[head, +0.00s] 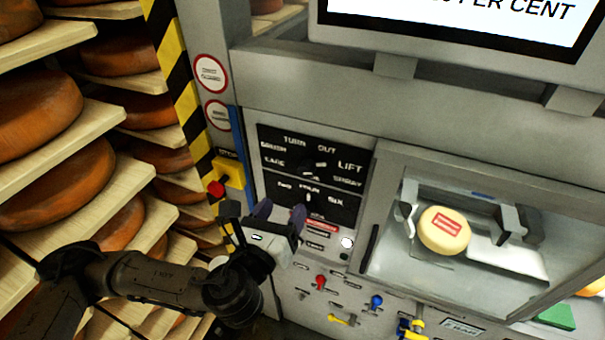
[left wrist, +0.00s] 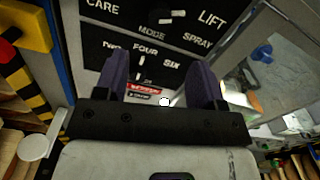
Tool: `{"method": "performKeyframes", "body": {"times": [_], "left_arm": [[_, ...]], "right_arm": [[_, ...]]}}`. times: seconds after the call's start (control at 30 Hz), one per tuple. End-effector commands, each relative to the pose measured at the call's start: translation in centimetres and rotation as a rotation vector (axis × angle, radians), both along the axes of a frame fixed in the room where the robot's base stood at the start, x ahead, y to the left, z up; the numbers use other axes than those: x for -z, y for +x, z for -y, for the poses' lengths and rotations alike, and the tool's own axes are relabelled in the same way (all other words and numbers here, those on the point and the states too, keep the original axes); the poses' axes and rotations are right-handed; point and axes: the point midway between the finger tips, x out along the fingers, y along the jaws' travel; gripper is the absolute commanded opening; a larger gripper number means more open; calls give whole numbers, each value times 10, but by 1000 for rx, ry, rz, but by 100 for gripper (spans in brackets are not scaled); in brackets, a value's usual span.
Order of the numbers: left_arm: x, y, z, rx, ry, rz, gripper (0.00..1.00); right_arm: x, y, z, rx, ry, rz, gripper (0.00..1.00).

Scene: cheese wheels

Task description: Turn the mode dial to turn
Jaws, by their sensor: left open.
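The mode dial (head: 308,167) is a dark knob on the upper black panel, among the labels brush, turn, out, lift, spray and care. A white mark shows on its right side, but I cannot tell for sure which label it points to. Part of the dial (left wrist: 168,18) shows at the top of the left wrist view. My left gripper (head: 281,212) is open and empty, below and left of the dial, in front of the panel's lower part. Its two purple fingers (left wrist: 160,78) stand apart, with the dial beyond them. My right gripper is not in view.
A second dial (head: 308,197) marked two, four, six sits just below. A red button on a yellow box (head: 229,172) is at left. Small coloured levers (head: 320,283) are below. A windowed bay with a pale cheese (head: 444,231) is at right. Shelves of orange wheels (head: 62,187) stand left.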

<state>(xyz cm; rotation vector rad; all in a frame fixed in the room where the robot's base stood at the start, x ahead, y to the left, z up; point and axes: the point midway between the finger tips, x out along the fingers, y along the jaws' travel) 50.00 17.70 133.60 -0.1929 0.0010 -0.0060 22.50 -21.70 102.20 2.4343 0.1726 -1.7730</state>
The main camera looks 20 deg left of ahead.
Motion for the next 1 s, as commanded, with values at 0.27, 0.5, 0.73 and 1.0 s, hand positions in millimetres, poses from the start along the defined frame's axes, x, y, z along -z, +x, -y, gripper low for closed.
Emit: {"method": "performKeyframes", "body": {"times": [0.27, 0.5, 0.73, 1.0], "left_arm": [[-2, 53, 0, -3, -2, 0, 63], [-1, 86, 1, -1, -3, 1, 63], [-1, 101, 0, -1, -3, 0, 63], [0, 104, 0, -1, -3, 0, 63]], "right_arm": [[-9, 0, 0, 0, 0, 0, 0], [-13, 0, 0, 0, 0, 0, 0], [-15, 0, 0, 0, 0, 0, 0], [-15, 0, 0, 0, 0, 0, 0]]}}
